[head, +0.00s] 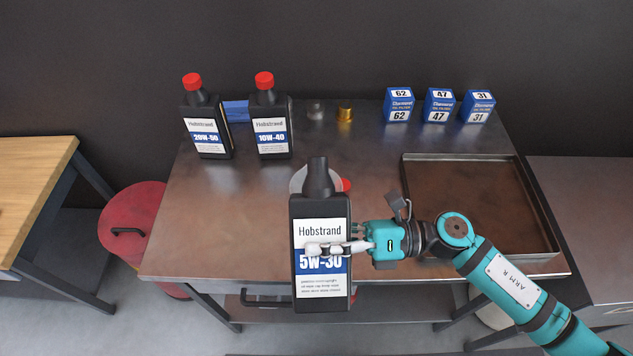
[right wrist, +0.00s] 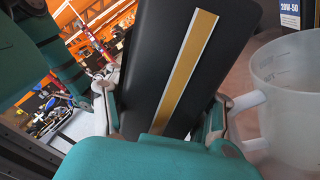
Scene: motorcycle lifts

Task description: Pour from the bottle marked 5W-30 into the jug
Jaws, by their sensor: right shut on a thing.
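The black 5W-30 bottle (head: 321,215) is upright in the head view, its dark neck without a red cap. My right gripper (head: 335,248) is shut on it from the right, a finger across the label. In the right wrist view the bottle (right wrist: 185,65) stands between the fingers, showing a yellow stripe. The clear jug (head: 299,180) is behind the bottle in the head view, mostly hidden. The right wrist view shows the jug (right wrist: 290,110) beside the gripper, apparently empty. My left gripper is not in view.
The 20W-50 bottle (head: 206,128) and 10W-40 bottle (head: 270,128) stand capped at the back left. Several blue filter boxes (head: 438,106) stand at the back right. A brown metal tray (head: 478,157) lies on the right. A small red thing (head: 347,184) shows behind the held bottle.

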